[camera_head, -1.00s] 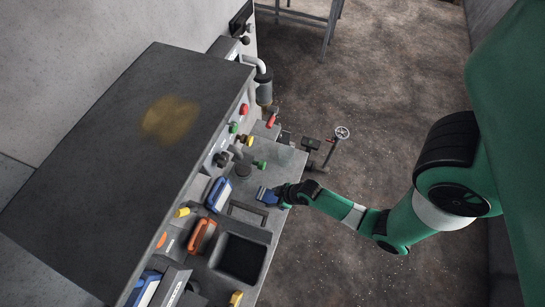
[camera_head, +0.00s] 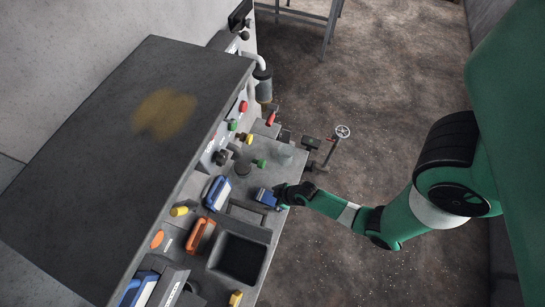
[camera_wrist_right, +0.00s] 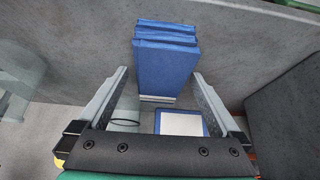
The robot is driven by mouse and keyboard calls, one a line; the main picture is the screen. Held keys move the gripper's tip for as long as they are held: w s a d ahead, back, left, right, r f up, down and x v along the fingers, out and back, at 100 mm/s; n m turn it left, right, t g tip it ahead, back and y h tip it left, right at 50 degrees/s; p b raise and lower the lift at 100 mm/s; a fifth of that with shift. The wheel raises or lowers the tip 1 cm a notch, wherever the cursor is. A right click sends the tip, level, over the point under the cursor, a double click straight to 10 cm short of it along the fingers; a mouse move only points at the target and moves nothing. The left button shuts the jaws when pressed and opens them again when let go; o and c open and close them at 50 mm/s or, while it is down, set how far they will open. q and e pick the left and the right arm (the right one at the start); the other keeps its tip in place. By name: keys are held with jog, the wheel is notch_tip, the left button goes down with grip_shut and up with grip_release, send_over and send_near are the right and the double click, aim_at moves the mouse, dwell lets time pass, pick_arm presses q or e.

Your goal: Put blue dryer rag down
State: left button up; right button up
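The blue dryer rag (camera_head: 266,197) is at the right gripper's tips, over the right edge of the machine's grey ledge in the head view. In the right wrist view the rag (camera_wrist_right: 166,62) is a folded blue block at the fingertips. My right gripper (camera_wrist_right: 160,75) has its fingers spread wide, one on each side of the rag. A narrow gap shows at the left finger; contact at the right finger is unclear. Whether the rag rests on the ledge cannot be told. My left gripper is not in view.
A blue-framed item with a white panel (camera_head: 217,193) and an orange item (camera_head: 200,236) sit on the ledge. A dark recessed bin (camera_head: 240,258) lies in front. Several coloured buttons, including a red one (camera_head: 243,107), line the panel. A handwheel (camera_head: 342,131) stands to the right.

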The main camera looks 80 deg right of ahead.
jog(key=shift+r, duration=0.25)
jog(key=p+v, duration=0.3)
jog(key=v, duration=0.8)
jog(key=shift+s+r, duration=0.3)
